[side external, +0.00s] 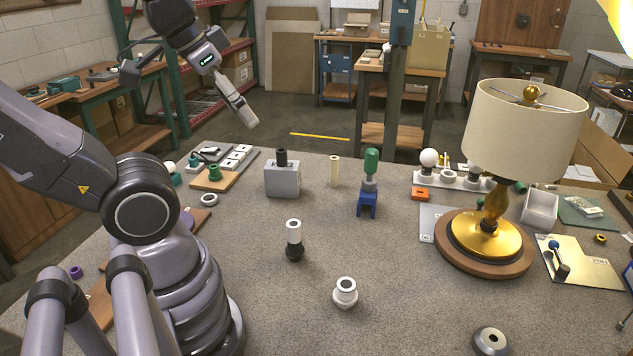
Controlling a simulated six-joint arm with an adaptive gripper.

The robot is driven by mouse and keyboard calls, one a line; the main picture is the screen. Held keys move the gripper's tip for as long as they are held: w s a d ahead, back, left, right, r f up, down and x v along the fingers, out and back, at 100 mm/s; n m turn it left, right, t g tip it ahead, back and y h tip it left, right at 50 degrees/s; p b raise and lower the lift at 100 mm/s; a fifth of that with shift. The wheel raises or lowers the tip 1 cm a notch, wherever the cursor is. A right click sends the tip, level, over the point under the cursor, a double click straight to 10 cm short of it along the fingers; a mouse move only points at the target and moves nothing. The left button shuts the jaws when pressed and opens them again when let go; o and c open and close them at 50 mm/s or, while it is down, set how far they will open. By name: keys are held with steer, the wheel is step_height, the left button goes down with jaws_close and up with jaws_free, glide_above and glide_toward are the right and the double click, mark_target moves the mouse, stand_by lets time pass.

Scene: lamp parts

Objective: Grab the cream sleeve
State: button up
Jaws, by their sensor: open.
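The cream sleeve (335,170) is a slim, pale upright cylinder standing on the grey work table (400,265), behind its middle. It stands apart, between a grey block (283,180) with a dark plug on top and a blue stand (367,203) holding a green-topped part. My gripper (250,121) is in the air at the upper left, above and to the left of the sleeve, tilted down to the right. It is open and empty; its fingers overlap from this angle. Nothing hides the sleeve.
A white tube on a black base (294,240) and a white ring-shaped part (345,292) stand nearer the camera. A lamp (522,130) with a large shade stands at right. Small parts crowd the left tray and back right. The front middle is mostly clear.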

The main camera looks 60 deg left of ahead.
mark_target(335, 166)
steer(key=shift+w+a, duration=0.1)
steer(key=w+a+f+m+g+y, duration=0.4)
steer(key=w+a+y, duration=0.2)
steer(key=w+a, duration=0.3)
steer(key=w+a+f+m+g+y, duration=0.4)
steer(key=w+a+y, duration=0.2)
steer(key=w+a, duration=0.3)
steer(key=w+a+f+m+t+y, duration=0.1)
steer(key=w+f+m+t, duration=0.2)
steer(key=f, duration=0.6)
steer(key=w+f+m+t+y, duration=0.2)
steer(key=w+f+m, duration=0.4)
steer(key=f, duration=0.3)
steer(key=w+a+f+m+t+y, duration=0.1)
steer(key=w+f+m+t, duration=0.3)
steer(key=f, duration=0.5)
steer(key=shift+w+a+m+t, duration=0.35)
steer(key=shift+w+m, duration=0.25)
steer(key=shift+m, duration=0.3)
steer(key=x, duration=0.7)
steer(key=shift+w+a, duration=0.15)
steer(key=shift+a, duration=0.2)
steer(key=x, duration=0.5)
steer(key=shift+w+a, duration=0.1)
steer(key=shift+a, duration=0.3)
jaws_close()
